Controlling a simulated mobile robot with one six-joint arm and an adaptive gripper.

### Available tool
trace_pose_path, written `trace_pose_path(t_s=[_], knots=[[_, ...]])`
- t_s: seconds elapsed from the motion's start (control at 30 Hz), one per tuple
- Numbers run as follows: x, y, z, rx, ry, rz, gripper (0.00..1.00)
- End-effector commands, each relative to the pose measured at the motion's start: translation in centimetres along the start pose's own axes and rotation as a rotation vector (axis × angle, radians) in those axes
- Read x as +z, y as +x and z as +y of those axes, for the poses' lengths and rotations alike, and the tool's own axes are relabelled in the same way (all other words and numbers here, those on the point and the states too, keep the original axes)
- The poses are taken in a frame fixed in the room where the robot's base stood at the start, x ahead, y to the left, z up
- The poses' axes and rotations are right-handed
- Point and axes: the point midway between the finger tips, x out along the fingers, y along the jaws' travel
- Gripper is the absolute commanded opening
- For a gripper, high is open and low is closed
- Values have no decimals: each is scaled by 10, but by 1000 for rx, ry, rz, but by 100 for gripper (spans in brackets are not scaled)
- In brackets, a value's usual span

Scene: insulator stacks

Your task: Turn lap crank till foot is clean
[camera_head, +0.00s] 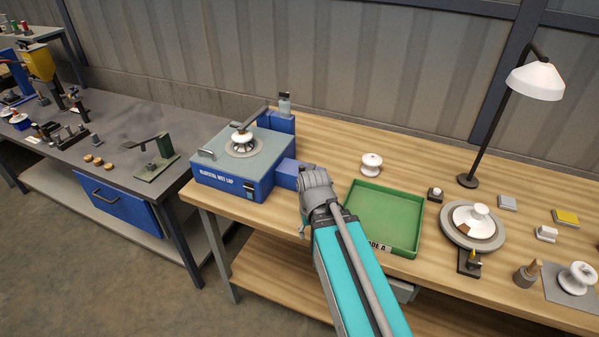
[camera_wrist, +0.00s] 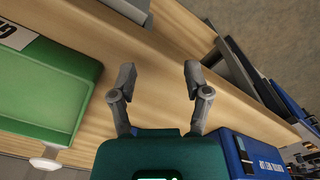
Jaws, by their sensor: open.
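The wet lap (camera_head: 228,186) is a blue box with a grey top at the left end of the wooden bench. A white insulator (camera_head: 242,138) sits on its round plate under a dark arm. A blue housing (camera_head: 287,173) juts from its right side. I cannot make out the crank; my arm may hide it. My gripper (camera_wrist: 159,73) is open and empty, its two fingers apart over bare bench wood near the front edge. The lap's blue side (camera_wrist: 262,157) shows at the lower right of the wrist view, beside the gripper.
A green tray (camera_head: 352,214) lies right of my arm, and its edge shows in the wrist view (camera_wrist: 88,72). A white insulator (camera_head: 371,160) stands behind it. A turntable (camera_head: 447,232) and lamp (camera_head: 536,82) are farther right. A grey bench (camera_head: 128,118) stands left, across a gap.

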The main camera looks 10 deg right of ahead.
Motion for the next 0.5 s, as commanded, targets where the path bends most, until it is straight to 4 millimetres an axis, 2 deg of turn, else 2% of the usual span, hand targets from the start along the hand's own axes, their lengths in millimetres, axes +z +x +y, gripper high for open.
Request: trace_pose_path(t_s=[0.27, 0.47, 0.5], knots=[[-26, -43, 0, 0, -21, 0, 62], [-53, -83, 0, 0, -47, 0, 62], [-58, -91, 6, 0, -48, 0, 62]])
